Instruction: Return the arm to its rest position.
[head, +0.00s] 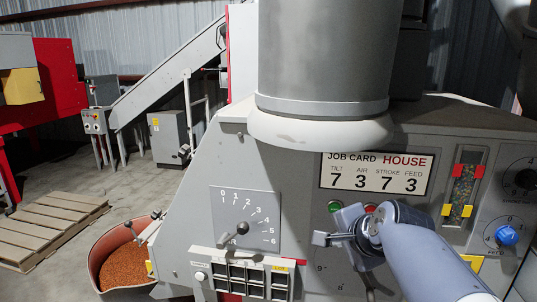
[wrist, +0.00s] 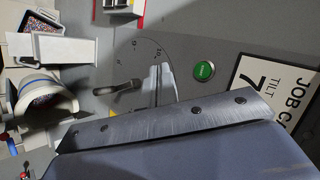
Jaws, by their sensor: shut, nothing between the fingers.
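My arm (head: 430,255) reaches in from the lower right of the head view. It ends at my gripper (head: 322,239), in front of the grey machine panel, just below the green button (head: 335,206) and the job card (head: 376,174). The gripper is shut and holds nothing. In the wrist view a bolted metal plate (wrist: 170,121) and a blue-grey body of mine fill the lower part. The same green button (wrist: 204,71) shows beyond them. I cannot tell whether the gripper touches the panel.
A lever dial (head: 245,218) is left of the gripper, above a row of dark slots (head: 245,277). A blue knob (head: 507,235) and granule window (head: 464,188) are at right. A tub of orange granules (head: 125,265) and pallet (head: 50,228) stand at left.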

